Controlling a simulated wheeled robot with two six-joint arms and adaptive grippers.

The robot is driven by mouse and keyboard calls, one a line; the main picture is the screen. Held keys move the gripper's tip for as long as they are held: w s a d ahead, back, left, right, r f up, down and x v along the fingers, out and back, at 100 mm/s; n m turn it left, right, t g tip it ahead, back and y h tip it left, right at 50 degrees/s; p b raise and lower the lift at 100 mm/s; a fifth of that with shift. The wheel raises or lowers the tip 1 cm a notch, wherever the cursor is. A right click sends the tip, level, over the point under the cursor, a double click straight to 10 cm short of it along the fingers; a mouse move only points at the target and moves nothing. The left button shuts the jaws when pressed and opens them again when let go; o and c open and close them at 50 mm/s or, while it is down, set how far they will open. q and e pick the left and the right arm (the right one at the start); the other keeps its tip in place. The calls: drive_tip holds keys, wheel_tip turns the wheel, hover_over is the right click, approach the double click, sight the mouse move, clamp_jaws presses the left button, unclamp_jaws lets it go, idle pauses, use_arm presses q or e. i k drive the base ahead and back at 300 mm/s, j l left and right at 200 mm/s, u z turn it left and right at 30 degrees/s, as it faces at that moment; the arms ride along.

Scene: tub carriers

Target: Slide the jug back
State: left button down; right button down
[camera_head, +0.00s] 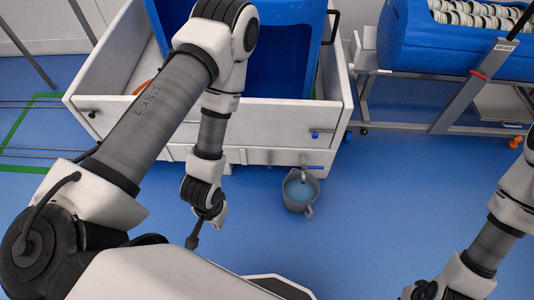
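A grey jug (298,194) stands upright on the blue floor, close to the front of a white carrier. It holds bluish liquid, and its handle points toward me. A small tap or spout of the carrier is just above its rim. My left gripper (193,241) hangs to the left of the jug, clearly apart from it; its fingers are seen edge-on and I cannot tell whether they are open. My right gripper (418,291) is at the bottom right edge, partly cut off, far from the jug.
The white carrier (262,115) holds a blue tub (275,60). At the upper right, another blue tub (400,40) with rows of pale items sits on a metal frame with wheels and a red-marked lever (480,75). The floor (385,200) right of the jug is clear.

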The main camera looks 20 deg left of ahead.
sight(299, 199)
drive_tip(key=u, duration=0.35)
drive_tip(key=i+j+u, duration=0.1)
drive_tip(key=j, duration=0.3)
drive_tip(key=i+j, duration=0.25)
drive_tip(key=j, duration=0.15)
drive_tip(key=i+j+u, duration=0.15)
drive_tip(key=j, duration=0.25)
